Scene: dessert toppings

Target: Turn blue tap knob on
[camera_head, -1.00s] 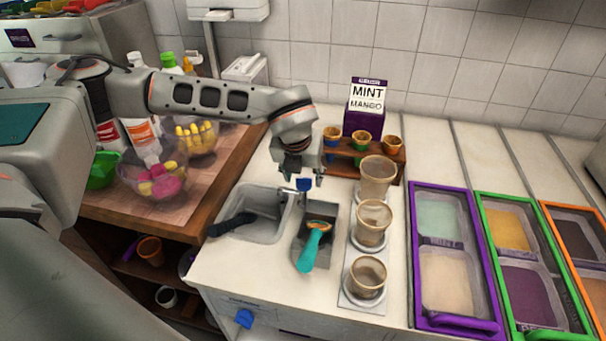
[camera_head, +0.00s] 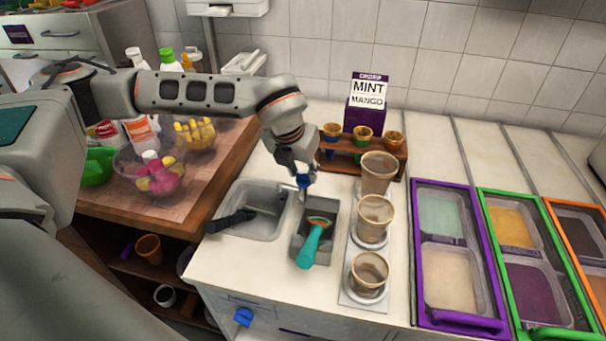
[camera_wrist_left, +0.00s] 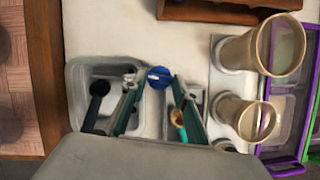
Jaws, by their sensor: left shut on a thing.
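The blue tap knob (camera_head: 303,181) sits above the back edge of the small metal well beside the sink. It also shows in the left wrist view (camera_wrist_left: 158,77), as a round blue top between my two fingertips. My left gripper (camera_head: 304,187) reaches down over it and is shut on it; the fingers partly hide it in the head view. The grey sink (camera_head: 236,203) with a dark-handled tool lies just left of the knob. A teal-handled scoop (camera_head: 312,245) rests in the metal well (camera_head: 328,210) in front of it. My right gripper is not in view.
Cone cups in a stand (camera_head: 369,289) are close on the right. A wooden rack (camera_head: 355,160) with small cones and a mint-mango box (camera_head: 367,112) stand behind. Topping tubs with purple (camera_head: 417,250) and green frames lie farther right. Another blue knob (camera_head: 243,317) is on the cabinet front.

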